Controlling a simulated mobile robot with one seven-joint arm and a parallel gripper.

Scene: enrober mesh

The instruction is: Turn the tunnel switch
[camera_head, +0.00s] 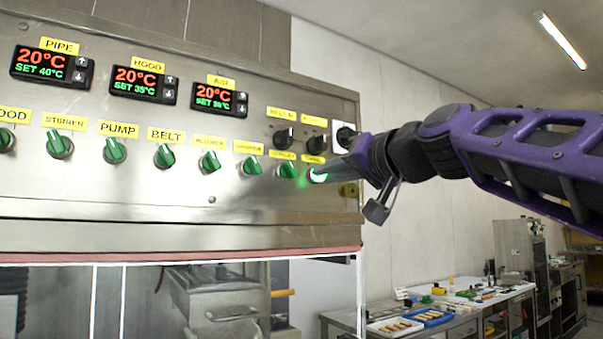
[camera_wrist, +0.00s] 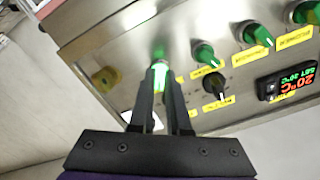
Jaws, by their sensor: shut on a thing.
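The tunnel switch (camera_head: 317,177) is the rightmost green knob in the lower row of the steel control panel (camera_head: 225,215). It glows bright green under a yellow label that is hard to read. My gripper (camera_head: 327,173) reaches in from the right, its fingertips at this knob. In the wrist view, my gripper's (camera_wrist: 161,73) two dark fingers are shut on the glowing knob (camera_wrist: 160,75), one on each side. The fingers hide part of the knob, and its exact turn angle cannot be made out.
A green knob (camera_head: 288,170) sits close to the left of the switch. Black knobs (camera_head: 284,138) are just above. Three temperature displays (camera_head: 144,84) read 20°C. Below the panel is a glazed opening. A workbench (camera_head: 460,322) with trays stands at the lower right.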

